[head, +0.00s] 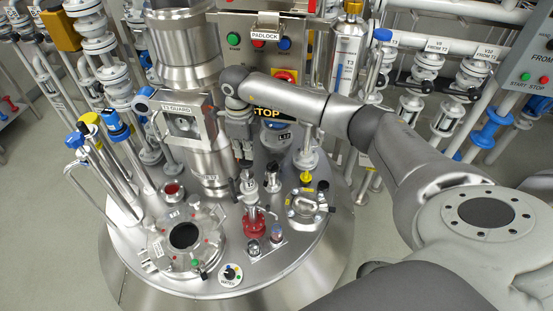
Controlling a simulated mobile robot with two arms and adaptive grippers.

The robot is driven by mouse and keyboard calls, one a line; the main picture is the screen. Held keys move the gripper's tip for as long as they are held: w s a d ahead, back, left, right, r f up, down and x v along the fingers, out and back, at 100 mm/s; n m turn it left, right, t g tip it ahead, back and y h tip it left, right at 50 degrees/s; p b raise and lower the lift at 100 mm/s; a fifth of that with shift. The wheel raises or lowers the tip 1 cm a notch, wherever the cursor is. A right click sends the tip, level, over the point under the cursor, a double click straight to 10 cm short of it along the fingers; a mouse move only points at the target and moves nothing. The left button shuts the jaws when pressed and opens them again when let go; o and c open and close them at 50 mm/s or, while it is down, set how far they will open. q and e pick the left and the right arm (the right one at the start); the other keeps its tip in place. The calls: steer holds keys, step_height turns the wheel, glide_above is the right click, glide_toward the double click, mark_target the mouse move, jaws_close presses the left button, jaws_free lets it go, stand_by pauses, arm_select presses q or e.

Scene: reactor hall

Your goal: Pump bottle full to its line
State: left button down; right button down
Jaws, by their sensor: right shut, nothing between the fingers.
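My right arm reaches in from the right. Its gripper (243,160) points down above the round steel vessel lid (190,275), with the fingers closed and empty. Below it stands a red-based fitting with a steel stem (254,222), which may be the pump. At its foot is a small dark-topped bottle or vial (253,247), with another small vial (277,232) to its right. Which is the task's bottle, its line and its fill level are too small to tell. My left gripper is not in view.
A WATER knob (231,272) is in front. A clamped sight-glass cover (306,204) is to the right. The T1 GUARD box (184,122), pipes and valves crowd the back.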

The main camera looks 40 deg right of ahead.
mark_target(246, 161)
steer(key=shift+f+b, duration=2.15)
steer(key=shift+f, duration=0.9)
steer(key=shift+r+p, duration=1.95)
steer(key=shift+r, duration=1.2)
steer(key=shift+f, duration=0.15)
steer(key=shift+f+b, duration=2.4)
steer(key=shift+f, duration=0.7)
steer(key=shift+r, duration=0.25)
